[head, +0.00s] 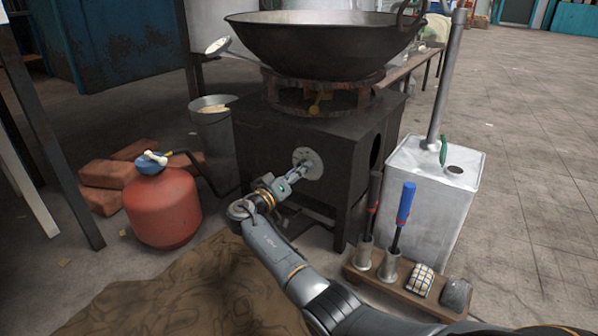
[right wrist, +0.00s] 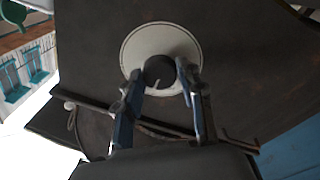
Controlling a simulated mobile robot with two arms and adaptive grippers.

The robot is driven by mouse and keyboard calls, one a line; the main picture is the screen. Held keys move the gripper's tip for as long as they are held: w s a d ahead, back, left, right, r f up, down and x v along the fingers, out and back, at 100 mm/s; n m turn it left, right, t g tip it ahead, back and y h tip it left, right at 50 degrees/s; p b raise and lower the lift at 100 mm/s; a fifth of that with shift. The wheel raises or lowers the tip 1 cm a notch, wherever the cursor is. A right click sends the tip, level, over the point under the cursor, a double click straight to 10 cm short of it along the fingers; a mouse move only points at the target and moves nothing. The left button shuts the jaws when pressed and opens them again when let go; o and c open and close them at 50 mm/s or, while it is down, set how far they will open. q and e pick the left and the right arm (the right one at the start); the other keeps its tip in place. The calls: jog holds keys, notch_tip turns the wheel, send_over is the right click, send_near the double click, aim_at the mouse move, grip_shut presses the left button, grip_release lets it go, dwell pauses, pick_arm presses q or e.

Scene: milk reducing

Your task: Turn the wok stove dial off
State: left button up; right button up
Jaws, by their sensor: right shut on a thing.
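The wok stove (head: 260,150) is a dark metal box with a large black wok (head: 330,45) on its top ring. Its dial is a round dark knob (right wrist: 158,70) with a pale pointer mark, on a round pale plate (right wrist: 160,40). The plate also shows on the stove's front in the head view (head: 314,158), where my gripper hides most of the knob. My right gripper (head: 301,170) reaches the dial from the front. In the right wrist view its two fingers (right wrist: 161,76) are on either side of the knob, shut on it. My left gripper is not in view.
A red gas bottle (head: 165,208) and bricks (head: 105,188) stand left of the stove, with a metal bucket (head: 214,130) behind. A square metal can (head: 430,200) and a wooden rack (head: 400,292) with handled tools stand right. Open floor lies far right.

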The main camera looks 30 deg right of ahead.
jog(key=shift+d+m, duration=0.1)
jog(key=shift+m, duration=0.3)
jog(key=o, duration=1.2)
jog(key=shift+f, duration=0.1)
jog(key=v, duration=1.2)
